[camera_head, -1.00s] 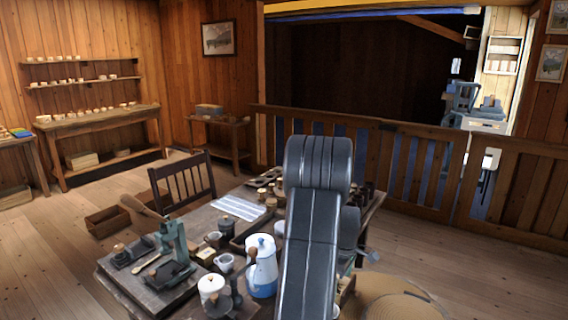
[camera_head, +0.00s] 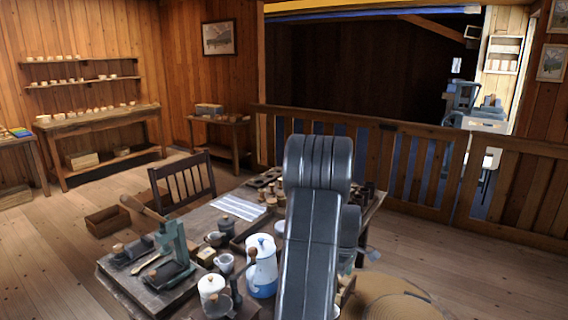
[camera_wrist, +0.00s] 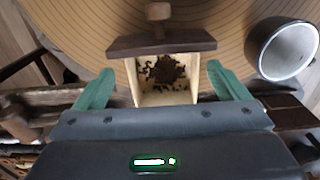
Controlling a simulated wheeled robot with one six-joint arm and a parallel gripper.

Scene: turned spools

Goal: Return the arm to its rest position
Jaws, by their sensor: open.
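My arm rises in front of the table in the head view, its dark padded link hiding the table's middle; my gripper is hidden there. In the wrist view my gripper (camera_wrist: 162,84) is open, its two green fingers apart. Between and beyond them shows a small pale wooden drawer (camera_wrist: 185,98) with a dark brown front, a round knob and dark crumbs inside. I cannot tell whether the fingers touch it, but they are not closed on it.
The worktable (camera_head: 120,290) holds a blue-and-white pot (camera_head: 262,270), a green press-like tool (camera_head: 175,245) and cups. A dark cup with a pale inside (camera_wrist: 287,50) stands right of the drawer. A chair (camera_head: 185,183) is behind the table; a round rug (camera_head: 400,300) lies right.

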